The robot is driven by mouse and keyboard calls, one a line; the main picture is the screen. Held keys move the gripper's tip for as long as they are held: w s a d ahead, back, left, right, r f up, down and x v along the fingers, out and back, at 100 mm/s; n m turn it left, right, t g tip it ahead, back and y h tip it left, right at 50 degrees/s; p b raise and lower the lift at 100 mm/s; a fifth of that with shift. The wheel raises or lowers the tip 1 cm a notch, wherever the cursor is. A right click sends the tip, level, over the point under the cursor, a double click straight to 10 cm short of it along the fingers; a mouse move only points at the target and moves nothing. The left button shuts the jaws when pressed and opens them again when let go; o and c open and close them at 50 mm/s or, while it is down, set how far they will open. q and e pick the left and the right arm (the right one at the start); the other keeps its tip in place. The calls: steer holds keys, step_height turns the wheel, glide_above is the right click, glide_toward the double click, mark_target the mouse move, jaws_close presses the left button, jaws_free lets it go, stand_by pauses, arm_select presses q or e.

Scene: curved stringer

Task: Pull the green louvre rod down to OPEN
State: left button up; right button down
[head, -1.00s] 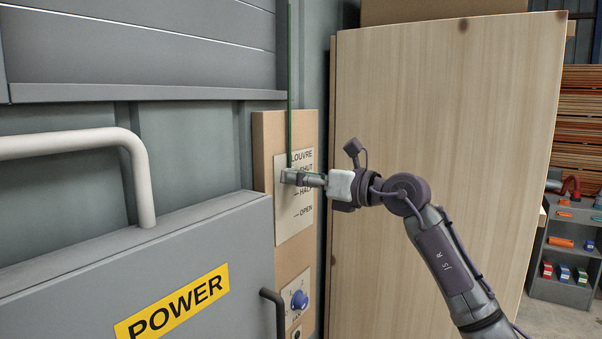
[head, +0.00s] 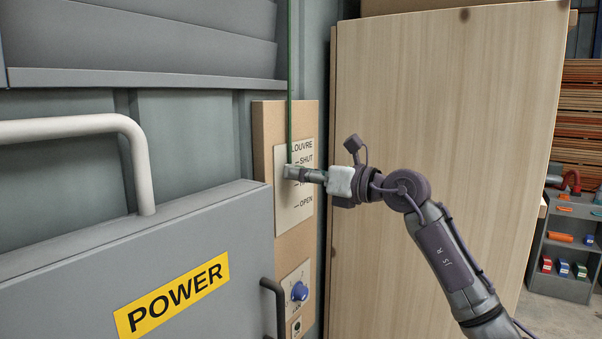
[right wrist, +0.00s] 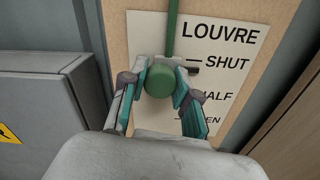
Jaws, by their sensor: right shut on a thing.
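The green louvre rod (head: 289,80) hangs vertically in front of a pale scale plate (head: 291,225) marked LOUVRE, SHUT, HALF and OPEN. In the right wrist view the rod (right wrist: 173,30) ends in a round green knob (right wrist: 160,81). My right gripper (head: 288,172) is shut on this lower end, with one finger on each side of the knob. In the head view the gripper is just below the SHUT mark and partly covers HALF; OPEN is clear below it. My left gripper is not in view.
Grey louvre slats (head: 140,40) are at the upper left. A grey POWER cabinet (head: 230,225) with a pale handle (head: 75,125) stands at left. A blue knob (head: 299,291) and dark handle (head: 274,300) sit below the plate. A tall wooden panel (head: 440,90) stands close at right.

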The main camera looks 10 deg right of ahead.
step_height(320, 180, down, 10)
steer(key=b, duration=0.5)
steer(key=shift+r+b, duration=0.25)
steer(key=shift+b, duration=0.15)
steer(key=c, duration=1.2)
jaws_free()
steer(key=o, duration=0.4)
steer(key=shift+r, duration=0.1)
steer(key=shift+c, duration=0.2)
steer(key=shift+s+d, duration=0.2)
glide_toward(286, 214)
steer(key=v, duration=0.5)
steer(key=shift+s+d, duration=0.25)
steer(key=shift+d, duration=0.05)
